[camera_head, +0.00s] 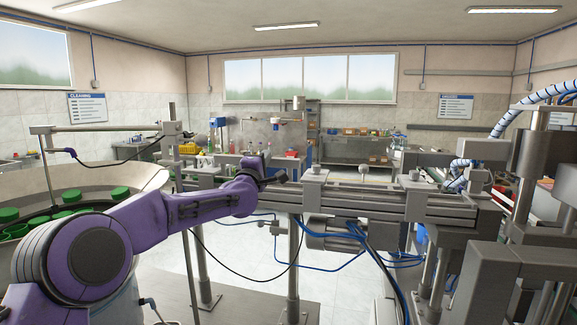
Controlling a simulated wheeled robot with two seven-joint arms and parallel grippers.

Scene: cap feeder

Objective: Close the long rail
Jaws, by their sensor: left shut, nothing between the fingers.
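The long rail (365,202) is a grey metal track running left to right across the middle of the head view, held up on metal posts. Clamp blocks with round knobs (313,171) sit along its top. I cannot tell from here whether the rail is open or closed. My left arm is purple and reaches in from the lower left. My left gripper (279,178) is at the left end of the rail, shut and empty; its fingers are small and dark here, and I cannot tell whether they touch the rail. My right gripper is out of view.
A round metal feeder bowl (146,178) with green caps (71,196) stands at the left. Blue hoses (378,258) hang below the rail. Grey machine columns (528,165) crowd the right side. Workbenches (345,150) line the back wall.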

